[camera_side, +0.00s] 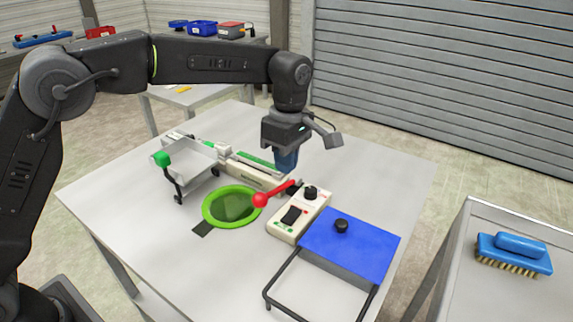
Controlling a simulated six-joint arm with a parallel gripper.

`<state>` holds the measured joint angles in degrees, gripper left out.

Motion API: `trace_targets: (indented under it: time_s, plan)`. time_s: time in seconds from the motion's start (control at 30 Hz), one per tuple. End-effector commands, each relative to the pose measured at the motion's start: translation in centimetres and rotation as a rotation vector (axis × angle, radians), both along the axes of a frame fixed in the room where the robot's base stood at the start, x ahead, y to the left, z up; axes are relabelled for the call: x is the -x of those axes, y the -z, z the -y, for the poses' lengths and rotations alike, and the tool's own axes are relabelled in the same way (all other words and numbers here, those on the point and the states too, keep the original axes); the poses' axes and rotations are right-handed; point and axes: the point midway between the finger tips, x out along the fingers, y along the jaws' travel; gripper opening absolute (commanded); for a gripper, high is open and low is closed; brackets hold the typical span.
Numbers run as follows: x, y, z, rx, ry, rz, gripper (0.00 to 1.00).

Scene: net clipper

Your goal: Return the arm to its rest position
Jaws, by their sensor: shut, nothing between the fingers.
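My arm reaches in from the left, with its forearm level above the table. My gripper (286,160) points down over the back middle of the white table (390,165). Its blue fingers are together with nothing between them. It hangs above or just behind the long beige clipper unit (245,172); I cannot tell whether it touches anything. The red-knobbed lever (262,199) lies in front of and below my gripper. The fingertips are small in this view.
A green ring with net (232,206) lies at the table's middle. A metal tray with green knob (190,165) stands left of it. A control box (299,215) and blue-lidded frame (350,243) stand front right. A blue brush (514,252) lies on a side table. The table's right rear is clear.

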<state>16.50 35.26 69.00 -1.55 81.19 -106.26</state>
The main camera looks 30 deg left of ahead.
Motion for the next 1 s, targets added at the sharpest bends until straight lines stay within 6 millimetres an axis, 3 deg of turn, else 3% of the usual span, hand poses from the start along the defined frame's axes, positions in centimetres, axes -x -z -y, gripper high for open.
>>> trace_targets:
  time_s: [0.3,0.47,0.7,0.87,1.0]
  plan:
    - [0.1,-0.1,-0.1,0.002,0.007,0.003,0.00]
    - [1.5,-2.4,-1.8,0.021,0.113,0.049,0.00]
    - [7.7,-7.6,-6.7,0.036,0.500,0.202,0.00]
    - [12.9,-9.2,-9.7,-0.002,0.778,0.303,0.00]
    - [17.6,-9.1,-11.7,-0.067,1.021,0.378,0.00]
